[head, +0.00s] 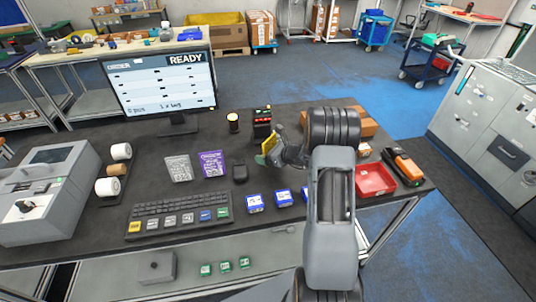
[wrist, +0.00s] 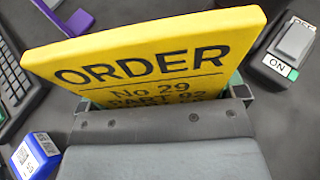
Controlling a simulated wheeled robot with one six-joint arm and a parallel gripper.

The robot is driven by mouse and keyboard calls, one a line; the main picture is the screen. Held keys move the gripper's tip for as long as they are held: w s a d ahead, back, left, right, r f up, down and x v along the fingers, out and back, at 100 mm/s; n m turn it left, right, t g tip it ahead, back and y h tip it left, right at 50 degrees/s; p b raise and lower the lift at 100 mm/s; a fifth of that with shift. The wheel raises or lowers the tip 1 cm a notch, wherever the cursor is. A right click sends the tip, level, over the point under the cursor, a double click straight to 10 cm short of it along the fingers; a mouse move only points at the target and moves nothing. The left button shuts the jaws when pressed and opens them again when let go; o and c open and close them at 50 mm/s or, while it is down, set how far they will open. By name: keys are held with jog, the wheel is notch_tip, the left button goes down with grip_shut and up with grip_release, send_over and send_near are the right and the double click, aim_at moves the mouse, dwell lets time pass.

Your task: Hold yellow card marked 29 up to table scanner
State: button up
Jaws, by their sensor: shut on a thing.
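The yellow card (wrist: 150,60) fills the middle of the wrist view, its printed face reading "ORDER No 29" with a part line below partly hidden by my gripper. My gripper (wrist: 165,100) is shut on the card's lower part. In the head view my gripper (head: 265,154) holds the yellow card (head: 270,144) above the table, seen nearly edge-on. The table scanner (head: 262,123), a dark upright box with red lights, stands just behind the card. I cannot tell the exact gap between them. The monitor (head: 160,84) shows "READY".
Blue boxes (head: 254,203) sit in front. A red tray (head: 375,180) and an orange handheld device (head: 404,166) are at right. A keyboard (head: 180,207) lies front left.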

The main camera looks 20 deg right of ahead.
jog(key=shift+w+f, duration=0.45)
jog(key=shift+s+r, duration=0.1)
jog(key=s+a+r+p, duration=0.2)
jog(key=s+r+p, duration=0.3)
jog(key=s+r, duration=0.4)
jog(key=s, duration=0.3)
jog(key=shift+s+a+r, duration=0.25)
jog(key=shift+s+r, duration=0.05)
jog(key=shift+r, duration=0.1)
